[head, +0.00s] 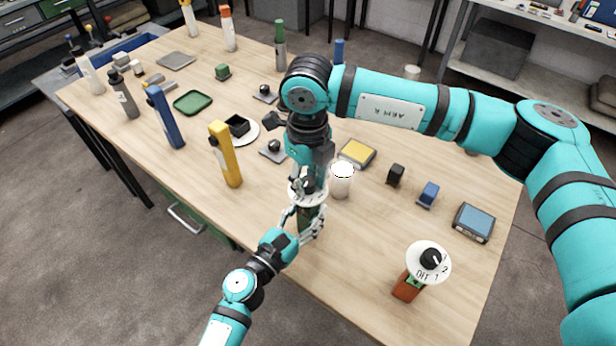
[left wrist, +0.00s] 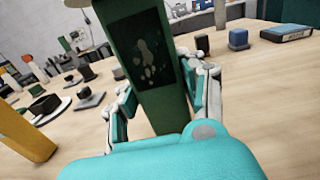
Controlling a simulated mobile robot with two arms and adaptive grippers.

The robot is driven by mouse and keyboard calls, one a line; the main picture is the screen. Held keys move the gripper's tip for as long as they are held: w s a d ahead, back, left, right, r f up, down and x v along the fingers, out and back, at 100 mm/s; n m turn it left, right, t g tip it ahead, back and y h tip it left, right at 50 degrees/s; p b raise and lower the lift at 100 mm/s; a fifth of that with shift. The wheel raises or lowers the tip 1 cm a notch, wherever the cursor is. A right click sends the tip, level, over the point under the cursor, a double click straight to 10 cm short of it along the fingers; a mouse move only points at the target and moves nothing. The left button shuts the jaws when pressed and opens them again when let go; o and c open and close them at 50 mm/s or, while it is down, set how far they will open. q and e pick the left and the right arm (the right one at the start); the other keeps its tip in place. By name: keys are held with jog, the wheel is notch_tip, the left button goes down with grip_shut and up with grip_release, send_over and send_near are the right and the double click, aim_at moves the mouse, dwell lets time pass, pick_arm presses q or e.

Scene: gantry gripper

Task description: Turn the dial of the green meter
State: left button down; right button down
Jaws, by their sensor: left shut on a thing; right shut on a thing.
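The green meter (head: 307,216) stands near the front edge of the table, with a white disc (head: 296,197) on top. My left gripper (head: 304,224) is shut around its body from the front. In the left wrist view the dark green body (left wrist: 160,70) fills the middle between the two fingers of my left gripper (left wrist: 160,95), leaning slightly in the picture. My right gripper (head: 309,184) points down from above and is shut on the dial at the meter's top. The dial and its marks are mostly hidden by the right gripper.
A white cylinder (head: 342,182) stands close to the right of the green meter. A red-brown meter (head: 407,289) with a white dial disc (head: 420,246) stands at the front right. A yellow bottle-like object (head: 226,158) stands to the left. The wood between these is clear.

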aim_at(309, 181)
pick_arm(q)
jog(key=shift+s, duration=0.1)
pick_arm(e)
jog(key=shift+w+m, duration=0.1)
jog(key=shift+m, duration=0.9)
jog(key=c, duration=1)
grip_release()
jog(key=shift+r, duration=0.1)
notch_tip(309, 181, up, 12)
jog(key=shift+f, duration=0.1)
